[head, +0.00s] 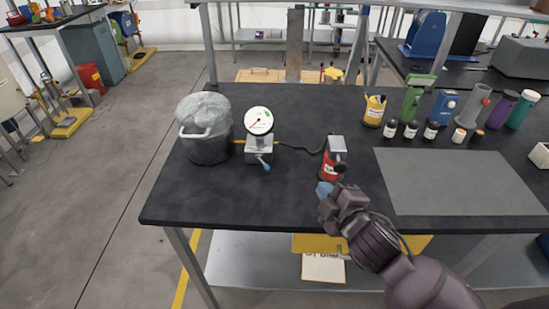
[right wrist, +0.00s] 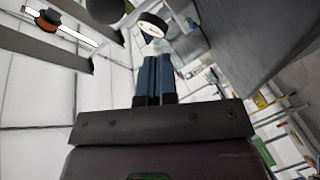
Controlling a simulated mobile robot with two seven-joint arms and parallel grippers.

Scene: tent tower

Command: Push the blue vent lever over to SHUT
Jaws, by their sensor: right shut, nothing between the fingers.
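The blue vent lever (head: 265,164) sits low on the front of a grey valve block (head: 259,148) under a round white dial gauge (head: 258,121). Its handle points down and to the right; I cannot read any SHUT mark. My right gripper (head: 324,190) is shut and empty, its blue fingertips together. It is above the table's front part, to the right of the lever and apart from it. In the right wrist view the shut blue fingers (right wrist: 155,75) point toward the dial gauge (right wrist: 153,25). My left gripper is out of view.
A dark pot (head: 207,150) under clear plastic stands left of the gauge. A red can (head: 331,158) with a grey top and dark knob stands just beyond my right gripper. A dark hose links it to the valve block. A grey mat (head: 460,180) lies right; bottles stand behind it.

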